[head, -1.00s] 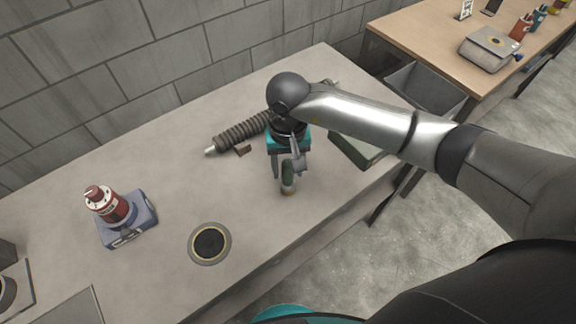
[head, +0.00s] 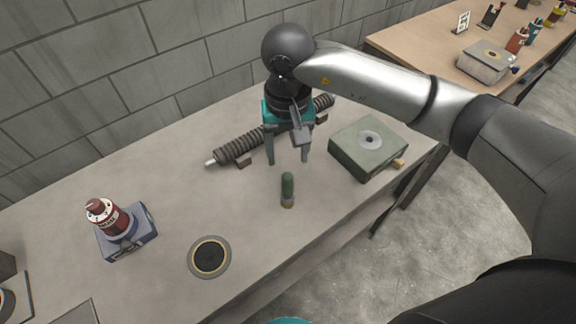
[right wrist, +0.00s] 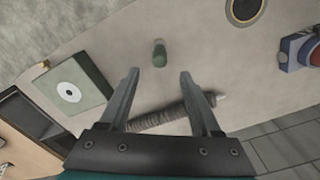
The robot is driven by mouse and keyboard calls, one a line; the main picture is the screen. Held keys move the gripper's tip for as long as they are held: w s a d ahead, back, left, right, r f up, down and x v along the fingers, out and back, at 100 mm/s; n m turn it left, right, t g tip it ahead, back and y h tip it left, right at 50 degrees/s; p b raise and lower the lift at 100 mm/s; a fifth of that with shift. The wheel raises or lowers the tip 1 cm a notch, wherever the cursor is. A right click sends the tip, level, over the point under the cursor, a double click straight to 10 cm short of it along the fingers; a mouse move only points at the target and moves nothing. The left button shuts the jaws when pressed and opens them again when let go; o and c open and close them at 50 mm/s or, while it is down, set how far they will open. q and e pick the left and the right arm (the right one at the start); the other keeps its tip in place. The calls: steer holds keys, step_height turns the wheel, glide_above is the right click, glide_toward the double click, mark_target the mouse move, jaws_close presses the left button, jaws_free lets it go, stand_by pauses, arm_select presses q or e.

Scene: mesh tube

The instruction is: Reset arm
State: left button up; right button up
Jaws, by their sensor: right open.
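My right gripper (head: 288,160) hangs over the grey table (head: 160,205), fingers pointing down, open and empty. A small green cylinder with a lighter, brownish end (head: 288,188) stands on the table just in front of the fingers, apart from them. In the right wrist view the green cylinder (right wrist: 159,54) shows beyond and between the two open fingertips (right wrist: 158,80). My left gripper is not in view.
A ribbed dark rod (head: 240,147) lies behind the gripper. A green box with a round disc (head: 352,152) is to its right. A red cylinder on a blue base (head: 108,216) and a round black-centred disc (head: 209,257) are at left. A wooden table (head: 420,38) stands far right.

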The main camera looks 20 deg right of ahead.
step_height(320, 180, up, 2)
steer(key=shift+r, duration=0.1)
stand_by(0.5)
